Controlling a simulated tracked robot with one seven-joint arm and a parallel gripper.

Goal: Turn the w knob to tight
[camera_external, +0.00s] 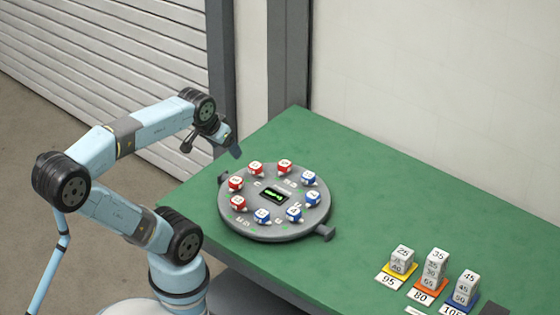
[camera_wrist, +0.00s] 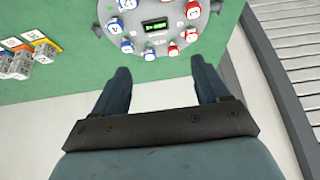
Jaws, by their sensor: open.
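A round grey device (camera_external: 234,217) lies on the green table, with a ring of red and blue knobs around a small lit display (camera_external: 273,195). Red knobs (camera_external: 236,183) sit on its left and back, blue knobs (camera_external: 313,198) on its right and front. The device also shows upside down at the top of the wrist view (camera_wrist: 147,66), partly cut off. The knob letters are too small to tell which one is w. My gripper (camera_external: 212,149) is open and empty, above and behind-left of the device, touching no knob. Its two fingers (camera_wrist: 160,66) are spread apart in the wrist view.
Numbered blocks stand on yellow (camera_external: 388,272), orange (camera_external: 430,289) and blue bases at the table's front right, with number cards before them. The green table (camera_external: 380,190) is clear between them and the device. A wall, post and ribbed shutter (camera_external: 120,50) stand behind.

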